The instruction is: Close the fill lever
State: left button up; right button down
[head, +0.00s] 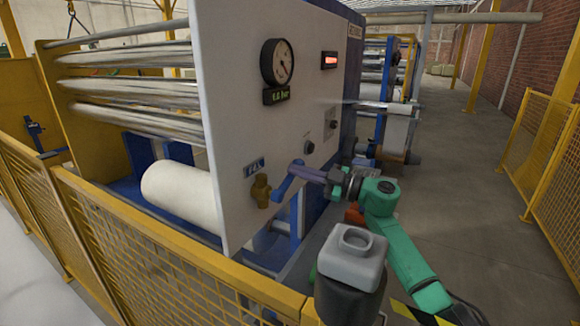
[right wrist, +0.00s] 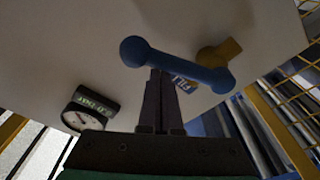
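The fill lever (head: 287,184) is a blue handle on the brass valve (head: 261,191), low on the white machine panel, beside a small blue label (head: 254,168). In the head view it slants up to the right from the valve. In the right wrist view the lever (right wrist: 175,64) crosses in front of my fingertips, its round end to the left and the brass valve body (right wrist: 219,52) to the right. My right gripper (head: 304,172) is at the lever's upper end; its two fingers (right wrist: 158,75) are together, with no visible gap. Contact with the lever is unclear. My left gripper is not in view.
The panel (head: 227,110) carries a round gauge (head: 277,62), a red display (head: 329,60) and knobs. A white roll (head: 185,195) lies left of the panel. A yellow mesh fence (head: 130,250) runs across the front left. The aisle floor to the right is clear.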

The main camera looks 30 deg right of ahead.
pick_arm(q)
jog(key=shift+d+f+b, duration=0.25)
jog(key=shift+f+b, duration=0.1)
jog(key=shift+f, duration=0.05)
pick_arm(e)
jog(key=f, duration=0.2)
jog(key=shift+w+d+f, duration=0.3)
jog(key=shift+d+f, duration=0.05)
jog(key=shift+d, duration=0.05)
pick_arm(q)
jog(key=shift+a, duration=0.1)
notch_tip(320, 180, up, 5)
jog(key=p, duration=0.5)
pick_arm(e)
jog(key=r, duration=0.5)
jog(key=shift+w+a+r, duration=0.1)
jog(key=shift+w, duration=0.2)
pick_arm(q)
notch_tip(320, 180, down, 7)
jog(key=b, duration=0.6)
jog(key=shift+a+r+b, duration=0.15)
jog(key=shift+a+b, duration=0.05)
jog(key=shift+b, duration=0.15)
pick_arm(e)
jog(key=a+f+v, duration=0.1)
jog(key=v, duration=0.8)
jog(key=shift+s+d+f, duration=0.15)
jog(key=shift+s+d, duration=0.1)
jog(key=shift+s, duration=0.4)
